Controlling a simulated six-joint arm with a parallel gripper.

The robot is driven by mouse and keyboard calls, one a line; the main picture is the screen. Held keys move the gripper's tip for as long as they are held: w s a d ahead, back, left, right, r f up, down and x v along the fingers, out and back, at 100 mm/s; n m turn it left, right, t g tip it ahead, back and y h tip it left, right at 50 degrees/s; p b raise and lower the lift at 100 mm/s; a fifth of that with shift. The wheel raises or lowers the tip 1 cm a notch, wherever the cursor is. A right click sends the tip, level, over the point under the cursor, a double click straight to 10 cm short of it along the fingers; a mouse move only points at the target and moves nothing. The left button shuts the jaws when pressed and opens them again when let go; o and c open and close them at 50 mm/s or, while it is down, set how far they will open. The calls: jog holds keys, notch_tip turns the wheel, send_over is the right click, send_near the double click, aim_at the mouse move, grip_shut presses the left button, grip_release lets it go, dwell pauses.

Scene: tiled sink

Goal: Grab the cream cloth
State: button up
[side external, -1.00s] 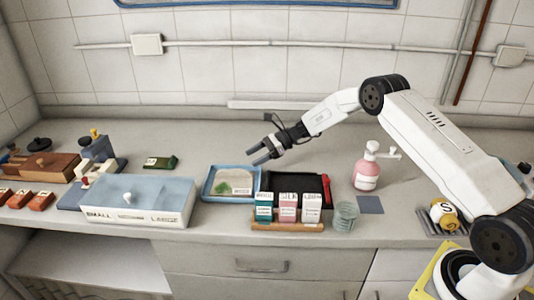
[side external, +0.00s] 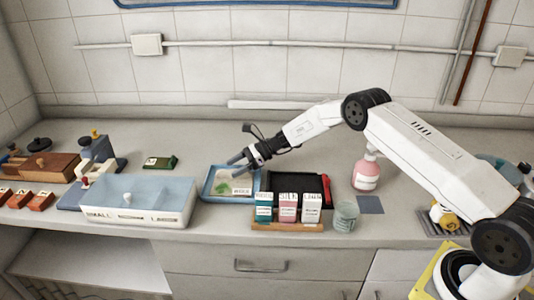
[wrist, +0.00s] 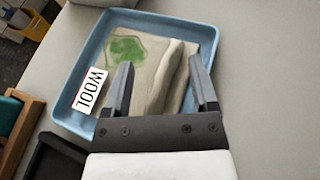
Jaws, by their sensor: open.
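A cream cloth (wrist: 149,58) with a green patch lies in a blue tray (wrist: 203,28). A raised fold of the cloth runs between my gripper's fingers in the wrist view. A white label reading WOOL (wrist: 90,91) is at the tray's side. In the side view the cloth (side external: 223,182) is partly hidden by my gripper (side external: 238,163), which is over the back right part of the blue tray (side external: 207,194). My gripper is open, with its two fingers (wrist: 162,84) on either side of the fold. I cannot tell whether they touch the cloth.
A dark box (side external: 294,182) with several labelled cartons (side external: 287,208) in front stands right of the tray. A glass (side external: 345,217) and a pink pump bottle (side external: 366,174) are further right. A blue-topped sorting box (side external: 135,200) stands left. The counter behind the tray is clear.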

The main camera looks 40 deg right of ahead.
jog(key=shift+a, duration=0.1)
dwell(0.4)
jog(key=shift+f, duration=0.1)
grip_shut()
